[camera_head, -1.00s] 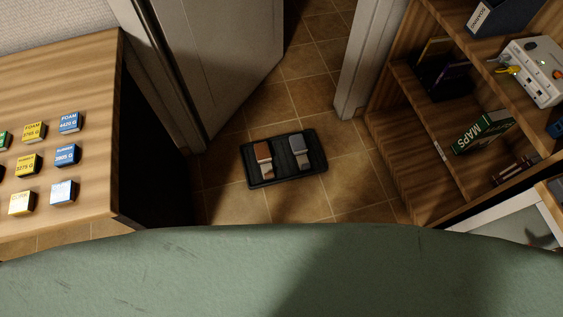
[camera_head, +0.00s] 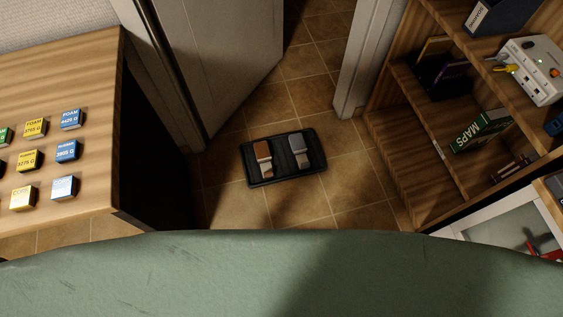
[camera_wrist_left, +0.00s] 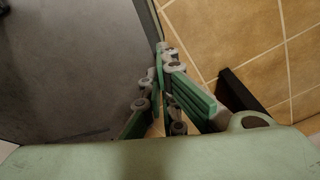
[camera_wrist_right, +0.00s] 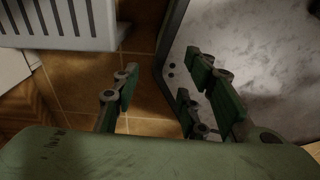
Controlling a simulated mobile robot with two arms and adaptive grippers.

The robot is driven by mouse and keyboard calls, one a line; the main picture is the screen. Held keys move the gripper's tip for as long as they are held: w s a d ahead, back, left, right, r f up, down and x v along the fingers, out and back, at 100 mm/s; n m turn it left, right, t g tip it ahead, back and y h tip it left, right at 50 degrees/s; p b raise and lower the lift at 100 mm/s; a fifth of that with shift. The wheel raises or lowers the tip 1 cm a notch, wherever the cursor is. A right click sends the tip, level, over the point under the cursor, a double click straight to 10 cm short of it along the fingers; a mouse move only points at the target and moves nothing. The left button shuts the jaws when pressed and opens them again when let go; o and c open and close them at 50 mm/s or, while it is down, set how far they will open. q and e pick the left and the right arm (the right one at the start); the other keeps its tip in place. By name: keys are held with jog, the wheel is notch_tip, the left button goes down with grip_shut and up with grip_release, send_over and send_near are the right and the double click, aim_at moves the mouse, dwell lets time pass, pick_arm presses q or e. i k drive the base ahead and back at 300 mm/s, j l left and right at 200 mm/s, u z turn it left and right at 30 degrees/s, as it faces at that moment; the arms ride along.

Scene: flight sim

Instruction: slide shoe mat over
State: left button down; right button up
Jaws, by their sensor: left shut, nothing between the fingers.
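The shoe mat (camera_head: 285,174) is a dark rectangular tray on the tiled floor in the head view, in front of the doorway. A brown shoe (camera_head: 263,155) and a grey-blue shoe (camera_head: 298,149) lie side by side on it. Neither gripper shows in the head view. In the left wrist view my left gripper (camera_wrist_left: 161,48) is shut and empty, between a grey panel and floor tiles. In the right wrist view my right gripper (camera_wrist_right: 160,65) is open and empty above the floor. I cannot see the mat in either wrist view.
A door (camera_head: 220,60) stands open behind the mat, with a door frame (camera_head: 366,60) to its right. A wooden table (camera_head: 85,85) with several labelled blocks stands left. A wooden shelf (camera_head: 405,150) stands right. Tiled floor is clear around the mat. A grey panel (camera_wrist_left: 70,70) is beside my left gripper.

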aim_at(285, 167)
jog(key=i+l+u, duration=0.25)
jog(key=i, duration=0.2)
jog(key=i+l+u, duration=0.3)
jog(key=i, duration=0.15)
jog(key=j, duration=0.1)
